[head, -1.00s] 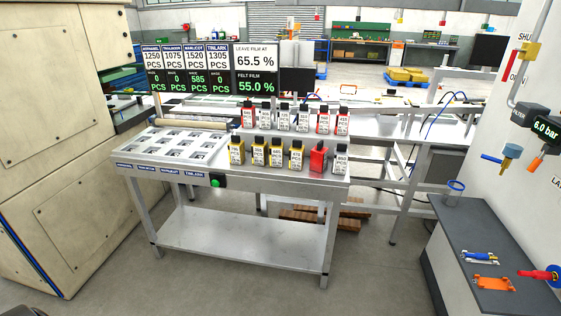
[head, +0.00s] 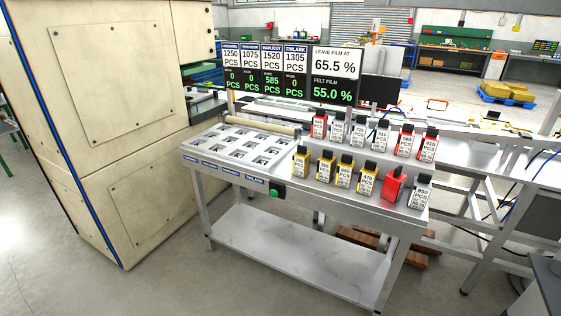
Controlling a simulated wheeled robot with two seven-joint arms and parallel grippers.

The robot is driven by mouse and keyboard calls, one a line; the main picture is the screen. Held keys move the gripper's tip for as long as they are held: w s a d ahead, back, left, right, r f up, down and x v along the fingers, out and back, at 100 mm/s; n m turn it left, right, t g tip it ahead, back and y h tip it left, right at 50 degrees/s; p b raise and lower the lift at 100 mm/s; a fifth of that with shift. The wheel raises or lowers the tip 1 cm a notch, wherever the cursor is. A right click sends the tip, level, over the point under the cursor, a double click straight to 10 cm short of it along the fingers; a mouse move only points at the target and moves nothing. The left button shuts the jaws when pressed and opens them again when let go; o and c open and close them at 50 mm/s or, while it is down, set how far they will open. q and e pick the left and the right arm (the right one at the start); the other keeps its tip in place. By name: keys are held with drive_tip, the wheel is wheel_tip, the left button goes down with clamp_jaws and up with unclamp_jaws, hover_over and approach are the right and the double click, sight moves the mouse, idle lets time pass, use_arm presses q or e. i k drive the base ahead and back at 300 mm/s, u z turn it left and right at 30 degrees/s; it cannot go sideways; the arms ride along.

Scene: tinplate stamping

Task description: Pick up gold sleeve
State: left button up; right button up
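Several gold-yellow sleeves with white number labels and dark tops stand upright in the front row on the metal bench (head: 330,262). From left to right they are a first gold sleeve (head: 300,163), a second gold sleeve (head: 325,169), a third gold sleeve (head: 345,174) and one more gold sleeve (head: 369,182). Their label text is mostly too small to read. Neither gripper is in view.
A red sleeve (head: 393,186) and a grey-white one (head: 420,194) end the front row. Red and white sleeves stand behind. A tray with square pockets (head: 213,150) fills the bench's left. A display board (head: 334,75) rises behind; a large beige cabinet (head: 120,90) stands left.

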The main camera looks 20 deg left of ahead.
sight(326, 163)
drive_tip(key=u, duration=0.4)
drive_tip(key=i, duration=0.75)
drive_tip(key=z, duration=0.6)
drive_tip(key=i, duration=0.7)
drive_tip(key=z, duration=0.8)
